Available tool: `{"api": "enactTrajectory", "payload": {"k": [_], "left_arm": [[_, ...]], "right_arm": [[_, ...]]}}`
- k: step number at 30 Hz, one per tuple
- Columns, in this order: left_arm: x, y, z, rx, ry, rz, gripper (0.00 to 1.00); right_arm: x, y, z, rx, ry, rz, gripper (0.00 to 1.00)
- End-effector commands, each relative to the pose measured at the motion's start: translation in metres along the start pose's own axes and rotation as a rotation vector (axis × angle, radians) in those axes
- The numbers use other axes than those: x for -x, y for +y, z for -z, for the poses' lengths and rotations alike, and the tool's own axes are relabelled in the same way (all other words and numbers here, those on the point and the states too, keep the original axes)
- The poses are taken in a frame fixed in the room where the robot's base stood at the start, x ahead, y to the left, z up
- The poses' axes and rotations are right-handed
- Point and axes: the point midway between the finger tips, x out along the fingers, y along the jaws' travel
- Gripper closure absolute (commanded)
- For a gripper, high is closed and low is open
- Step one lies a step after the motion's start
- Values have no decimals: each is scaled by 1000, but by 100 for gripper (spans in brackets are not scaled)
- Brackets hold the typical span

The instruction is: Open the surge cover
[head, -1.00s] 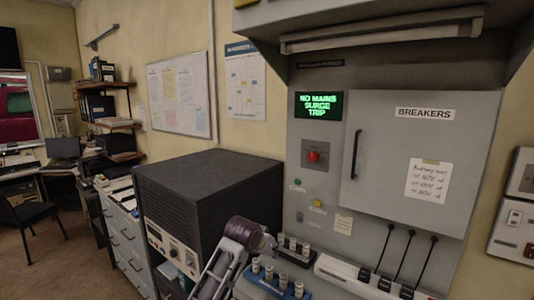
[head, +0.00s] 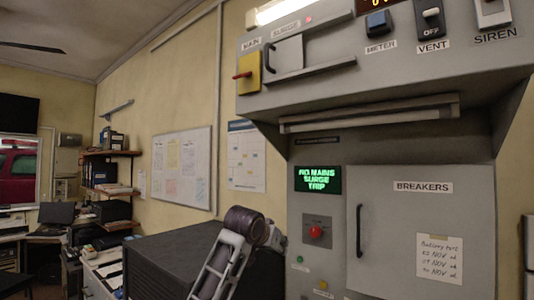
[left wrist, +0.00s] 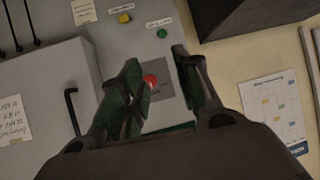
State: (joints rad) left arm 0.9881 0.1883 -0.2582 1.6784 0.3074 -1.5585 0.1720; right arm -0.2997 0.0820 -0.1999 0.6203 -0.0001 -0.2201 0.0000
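The surge cover (head: 287,57) is a small grey flap with a dark upright handle on the overhead panel in the head view, below the SURGE label (head: 286,28). It looks closed. A lit red lamp (head: 309,21) is beside that label. My left arm rises at the lower middle of the head view, well below the cover; its fingertips cannot be made out there. In the left wrist view my left gripper (left wrist: 158,62) is open and empty. Its fingers are spread in front of the console face, around the red button (left wrist: 150,82) in that picture; contact cannot be told.
The yellow MAIN switch (head: 248,73) is left of the cover, and the METER switch (head: 378,22) is right of it. A long bar (head: 380,114) runs under the overhang. The breakers door (head: 400,220) is below. A black cabinet (head: 180,260) stands left of the console.

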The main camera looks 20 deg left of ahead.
Motion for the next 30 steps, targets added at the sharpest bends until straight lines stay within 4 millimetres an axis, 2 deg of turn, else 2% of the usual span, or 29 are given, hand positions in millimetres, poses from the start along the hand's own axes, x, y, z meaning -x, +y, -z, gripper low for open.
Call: {"api": "enactTrajectory", "payload": {"k": [3,12,20,30], "left_arm": [[20,-1,31,-2,34,3,67],[73,-1,101,-2,112,7,67],[126,-1,156,-2,179,10,67],[206,1,218,0,267,15,67]], "right_arm": [[0,0,0,0,0,0,43],[0,-1,0,0,0,1,43],[-1,-3,0,-1,0,3,43],[-1,-4,0,-1,0,4,43]]}}
